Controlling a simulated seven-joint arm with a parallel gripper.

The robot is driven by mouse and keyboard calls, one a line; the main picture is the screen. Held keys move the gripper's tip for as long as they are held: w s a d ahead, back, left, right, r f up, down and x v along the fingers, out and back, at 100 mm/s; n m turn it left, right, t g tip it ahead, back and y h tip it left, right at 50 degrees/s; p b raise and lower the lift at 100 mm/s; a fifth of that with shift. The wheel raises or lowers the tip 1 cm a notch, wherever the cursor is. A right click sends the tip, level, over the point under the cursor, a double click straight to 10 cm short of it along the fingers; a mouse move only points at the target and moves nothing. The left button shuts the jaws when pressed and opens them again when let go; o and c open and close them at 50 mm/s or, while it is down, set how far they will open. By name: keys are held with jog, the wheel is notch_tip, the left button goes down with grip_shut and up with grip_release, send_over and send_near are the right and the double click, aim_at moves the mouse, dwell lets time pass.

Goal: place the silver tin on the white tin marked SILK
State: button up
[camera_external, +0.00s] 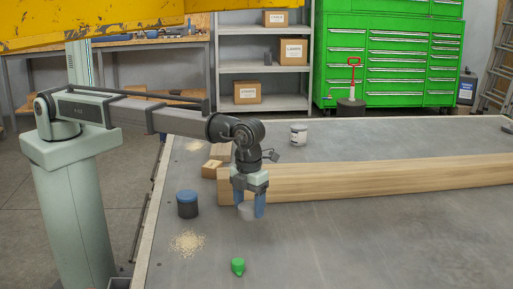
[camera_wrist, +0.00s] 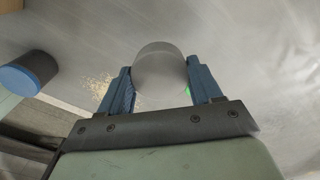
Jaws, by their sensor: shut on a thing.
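My gripper (camera_external: 251,204) is shut on the silver tin (camera_external: 247,212), with one blue finger on each side of it. The tin hangs at or just above the grey table; I cannot tell whether it touches. In the wrist view the tin (camera_wrist: 160,70) sits between the fingertips of my gripper (camera_wrist: 160,85). A white tin (camera_external: 298,135) with dark marking stands upright farther back, behind the long timber; its lettering is too small to read.
A long timber beam (camera_external: 380,177) lies behind my gripper, with short wood blocks (camera_external: 215,160) at its left end. A dark tin with a blue lid (camera_external: 187,204) stands to the left. A green object (camera_external: 237,266) and sawdust (camera_external: 187,243) lie in front.

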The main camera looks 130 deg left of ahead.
jog(key=shift+r, duration=0.25)
jog(key=a+r+n, duration=0.2)
jog(key=a+n, duration=0.2)
jog(key=a, duration=1.4)
notch_tip(320, 180, up, 5)
jog(key=n, duration=1.2)
send_over(299, 126)
jog(key=shift+w+d+f, duration=0.1)
jog(key=shift+f, duration=2.15)
jog(key=shift+d+f, duration=0.1)
jog(key=shift+f, duration=2.15)
jog(key=shift+f, duration=0.1)
jog(key=o, duration=1.1)
